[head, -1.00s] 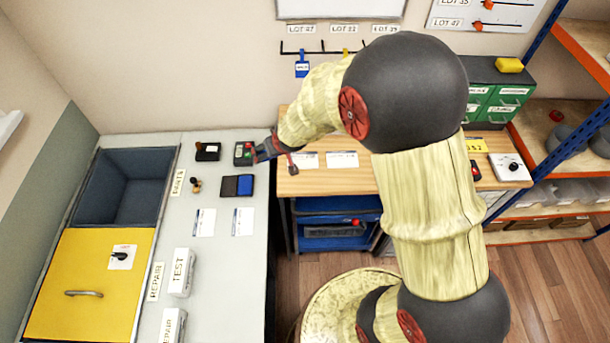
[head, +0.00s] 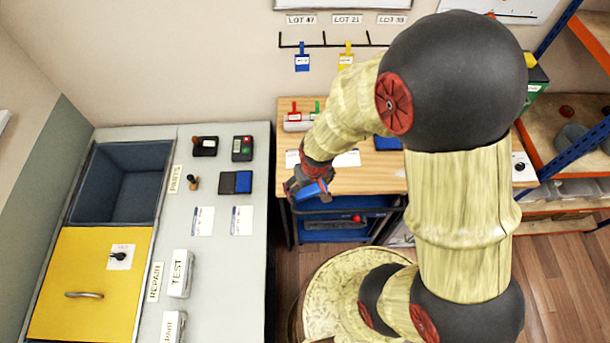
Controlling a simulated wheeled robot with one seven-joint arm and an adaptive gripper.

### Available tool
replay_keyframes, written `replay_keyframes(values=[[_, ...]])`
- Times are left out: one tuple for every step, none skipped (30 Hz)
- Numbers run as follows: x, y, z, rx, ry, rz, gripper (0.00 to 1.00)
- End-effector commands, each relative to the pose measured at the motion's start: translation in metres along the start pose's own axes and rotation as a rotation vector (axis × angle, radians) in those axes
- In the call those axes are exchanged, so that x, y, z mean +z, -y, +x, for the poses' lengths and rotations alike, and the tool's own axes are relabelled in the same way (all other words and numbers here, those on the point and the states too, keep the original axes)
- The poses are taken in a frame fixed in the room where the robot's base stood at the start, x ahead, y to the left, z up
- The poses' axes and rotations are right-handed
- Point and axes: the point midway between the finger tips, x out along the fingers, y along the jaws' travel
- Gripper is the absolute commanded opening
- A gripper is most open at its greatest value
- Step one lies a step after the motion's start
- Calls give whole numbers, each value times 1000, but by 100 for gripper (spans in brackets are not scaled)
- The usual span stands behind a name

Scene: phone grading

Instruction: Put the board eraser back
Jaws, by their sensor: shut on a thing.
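My gripper (head: 308,187) is over the front left edge of the wooden bench, to the right of the grey counter. It is shut on a blue block (head: 316,189), which looks like the board eraser. My fingers hide part of it, so its full shape cannot be told. The whiteboard (head: 340,4) is at the top of the view, mostly cut off.
The grey counter (head: 252,270) holds a stamp (head: 193,182), a blue and black pad (head: 235,182), a black device (head: 242,148) and white label blocks. The wooden bench (head: 370,180) carries a holder with red and green pieces (head: 300,122). Tags hang from a wall rail (head: 324,44).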

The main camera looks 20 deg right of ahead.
Motion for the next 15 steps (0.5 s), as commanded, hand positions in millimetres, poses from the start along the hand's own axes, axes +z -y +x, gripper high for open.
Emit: replay_keyframes(values=[[11, 0, -2, 0, 32, -1, 64], [18, 0, -3, 0, 55, -1, 64], [22, 0, -4, 0, 81, -1, 64], [24, 0, -4, 0, 97, -1, 64], [25, 0, -4, 0, 112, -1, 64], [25, 0, -4, 0, 130, -1, 64], [24, 0, -4, 0, 139, -1, 64], [24, 0, -4, 0, 147, -1, 64], [23, 0, -3, 0, 156, -1, 64], [22, 0, -2, 0, 161, -1, 64], [21, -1, -1, 0, 165, -1, 64], [17, -2, 1, 0, 168, -1, 64], [14, -2, 3, 0, 169, 0, 64], [10, -3, 6, 0, 170, 0, 64], [3, -5, 11, 0, 169, 0, 64]])
